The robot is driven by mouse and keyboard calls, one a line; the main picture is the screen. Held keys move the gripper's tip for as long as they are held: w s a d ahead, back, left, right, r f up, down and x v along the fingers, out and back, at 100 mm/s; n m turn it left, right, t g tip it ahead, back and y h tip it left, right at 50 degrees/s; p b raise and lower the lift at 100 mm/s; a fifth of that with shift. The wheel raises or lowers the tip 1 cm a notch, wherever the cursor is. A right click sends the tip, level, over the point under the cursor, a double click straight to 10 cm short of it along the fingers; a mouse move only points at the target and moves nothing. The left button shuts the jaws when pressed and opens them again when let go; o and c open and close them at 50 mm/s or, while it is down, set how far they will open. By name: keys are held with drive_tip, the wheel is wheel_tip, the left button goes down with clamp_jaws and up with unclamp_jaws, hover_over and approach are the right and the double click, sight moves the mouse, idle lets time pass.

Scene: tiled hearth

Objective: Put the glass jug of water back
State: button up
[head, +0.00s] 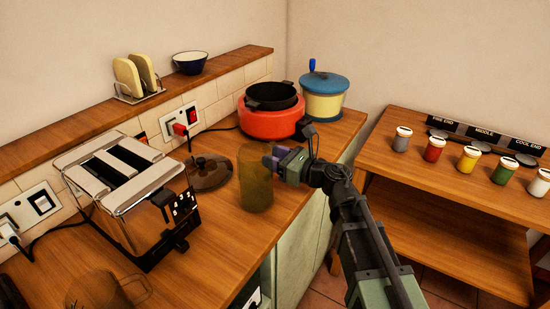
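A tall, see-through, yellowish-brown glass vessel (256,185) stands upright on the wooden counter, right of the toaster. A second see-through brown vessel (95,291) with a handle on its right is at the bottom left, cut off by the picture edge. I cannot tell for sure which is the jug, nor see a water level in either. My gripper (271,161) is at the upper right side of the tall vessel, its purple-tipped end overlapping the glass. Whether the fingers are closed around it or only beside it is unclear.
A chrome toaster (110,165) stands at left. A dark glass lid (209,172) lies behind the tall vessel. A red cooker (271,118) and a blue-lidded pot (324,95) stand at the back. A low shelf (420,170) with several jars is right, across a gap.

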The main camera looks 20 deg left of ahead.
drive_tip(key=shift+r, duration=0.1)
drive_tip(key=shift+d+r, duration=0.1)
drive_tip(key=shift+d, duration=0.05)
drive_tip(key=v, duration=1.1)
drive_tip(key=shift+s+d, duration=0.2)
drive_tip(key=shift+d, duration=0.15)
drive_tip(key=shift+w, duration=0.1)
